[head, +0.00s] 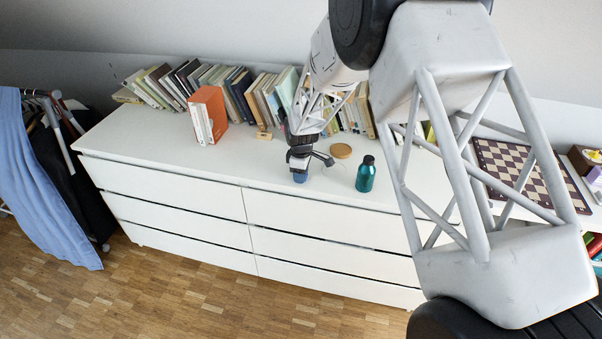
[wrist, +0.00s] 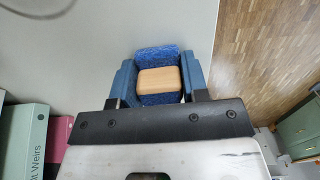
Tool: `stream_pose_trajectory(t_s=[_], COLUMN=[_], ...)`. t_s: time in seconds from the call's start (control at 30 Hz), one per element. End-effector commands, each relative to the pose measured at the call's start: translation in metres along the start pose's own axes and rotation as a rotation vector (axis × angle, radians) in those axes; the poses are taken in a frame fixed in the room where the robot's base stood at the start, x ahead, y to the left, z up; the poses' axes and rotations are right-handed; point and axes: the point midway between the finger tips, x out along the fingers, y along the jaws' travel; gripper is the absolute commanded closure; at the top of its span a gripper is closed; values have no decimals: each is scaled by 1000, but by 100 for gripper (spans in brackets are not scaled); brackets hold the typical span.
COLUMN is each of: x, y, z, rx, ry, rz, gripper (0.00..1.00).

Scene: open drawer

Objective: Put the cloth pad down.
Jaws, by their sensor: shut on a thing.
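My gripper (head: 300,173) hangs over the white dresser top near its front edge. In the wrist view my gripper (wrist: 159,80) has its blue fingers closed on the two sides of the cloth pad (wrist: 157,55), a blue speckled pad with a light wooden block on it. In the head view only a small blue patch shows below the gripper, and I cannot tell pad from fingers there. Whether the pad touches the dresser top (head: 220,170) or hangs just above it is not clear.
A teal bottle (head: 366,175) stands right of my gripper, and a round wooden lid (head: 341,151) lies behind it. A small wooden item (head: 264,135), orange-covered books (head: 209,115) and a row of books stand further back. The dresser top left of my gripper is clear.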

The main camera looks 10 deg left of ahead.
Motion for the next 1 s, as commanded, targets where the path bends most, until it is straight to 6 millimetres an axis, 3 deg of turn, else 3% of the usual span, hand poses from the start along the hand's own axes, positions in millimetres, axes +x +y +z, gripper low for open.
stream_pose_trajectory(t_s=[0.03, 0.07, 0.2, 0.67, 1.0], x=[2, 1, 1, -4, -41], y=[0, 0, 0, 0, 0], z=[0, 0, 0, 0, 0], rx=[0, 0, 0, 0, 0], ry=[0, 0, 0, 0, 1], rz=[0, 0, 0, 1, 2], gripper=[88, 56, 34, 33, 33])
